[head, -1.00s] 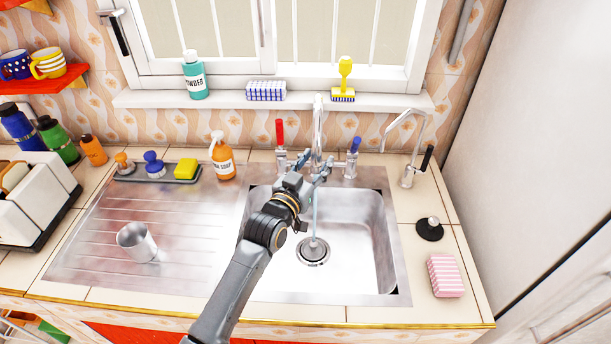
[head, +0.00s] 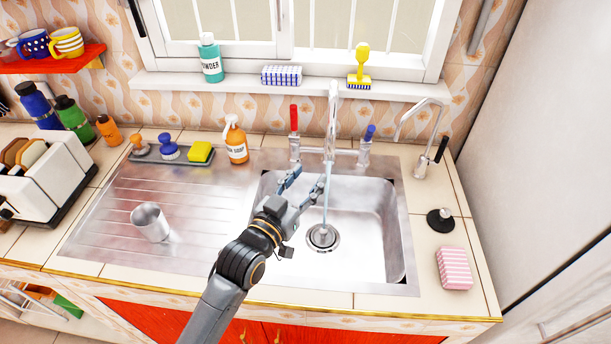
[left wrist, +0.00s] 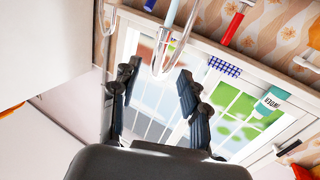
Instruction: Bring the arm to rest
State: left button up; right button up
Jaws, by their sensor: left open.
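My left gripper (head: 305,184) is open and empty above the back left part of the steel sink (head: 365,215). Its two fingers point toward the tap (head: 332,120), and the right finger looks close to the thin water stream below the spout; I cannot tell if they touch. The red tap handle (head: 294,120) stands beyond the fingers, apart from them. The blue handle (head: 368,133) is to the right. In the left wrist view the spread fingers (left wrist: 156,82) have nothing between them, with the spout (left wrist: 172,45) ahead. My right gripper is not in view.
A metal cup (head: 150,222) stands on the drainboard. A soap bottle (head: 235,140) and a yellow sponge (head: 200,151) are behind it. A pink striped sponge (head: 454,268) and a black plug (head: 440,219) lie right of the sink. The cabinet front (head: 330,335) is below.

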pick_arm(q)
jog(key=s+a+f+n+g+y, duration=0.2)
jog(key=s+a+f+g+y, duration=0.3)
jog(key=s+a+f, duration=0.55)
jog(key=s+a+f+n+g+y, duration=0.1)
jog(key=s+a+f+g+y, duration=0.1)
jog(key=s+a+f+g, duration=0.5)
jog(key=s+a+n+y, duration=0.15)
jog(key=s+a, duration=0.25)
jog(key=s, duration=0.7)
notch_tip(320, 180, down, 29)
jog(key=s+g+b, duration=0.1)
jog(key=s+b, duration=0.1)
jog(key=b, duration=0.1)
jog(key=s+a+f+g+b, duration=0.1)
jog(key=s+a+f, duration=0.2)
jog(key=s+f, duration=1.3)
jog(key=shift+s+f+m+y, duration=0.15)
jog(key=shift+f+m+y, duration=0.1)
jog(key=shift+m+y, duration=0.1)
